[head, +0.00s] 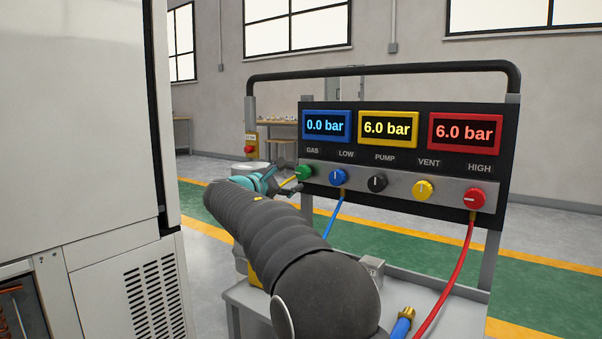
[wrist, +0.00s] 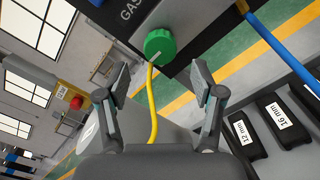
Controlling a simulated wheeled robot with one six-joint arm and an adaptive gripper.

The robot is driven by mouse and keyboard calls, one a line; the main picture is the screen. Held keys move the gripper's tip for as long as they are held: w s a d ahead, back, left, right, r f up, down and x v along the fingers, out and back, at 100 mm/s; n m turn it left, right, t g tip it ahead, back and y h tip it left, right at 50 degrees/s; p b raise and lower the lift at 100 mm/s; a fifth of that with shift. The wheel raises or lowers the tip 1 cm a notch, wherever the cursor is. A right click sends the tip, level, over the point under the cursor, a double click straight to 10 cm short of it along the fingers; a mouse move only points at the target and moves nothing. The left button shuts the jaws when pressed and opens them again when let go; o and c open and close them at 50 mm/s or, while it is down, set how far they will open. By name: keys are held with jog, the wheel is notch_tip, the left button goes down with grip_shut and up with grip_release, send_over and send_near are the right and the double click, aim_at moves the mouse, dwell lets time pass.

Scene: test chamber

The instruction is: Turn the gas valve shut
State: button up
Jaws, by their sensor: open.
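The gas valve is a green round knob (head: 304,172) at the left end of the panel's knob row, under the label GAS. In the wrist view the green knob (wrist: 160,46) sits ahead, between and beyond my fingertips, with a white mark near its lower left edge. My gripper (wrist: 159,76) is open and empty, its two fingers apart on either side of the line to the knob. In the head view my gripper (head: 285,180) is just left of the knob, partly hidden by my arm. I see no clear contact with the knob.
A yellow hose (wrist: 152,105) runs from the knob between my fingers. The blue knob (head: 338,177) is close on the right; black, yellow and red knobs follow. The displays (head: 388,128) read 0.0, 6.0 and 6.0 bar. A white cabinet (head: 80,120) stands left.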

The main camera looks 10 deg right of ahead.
aim_at(300, 173)
jog(key=p+x, duration=0.1)
jog(key=x, duration=0.5)
jog(key=shift+w+d+f, duration=0.1)
jog(key=shift+w+d, duration=0.1)
jog(key=shift+d, duration=0.05)
jog(key=c, duration=1.1)
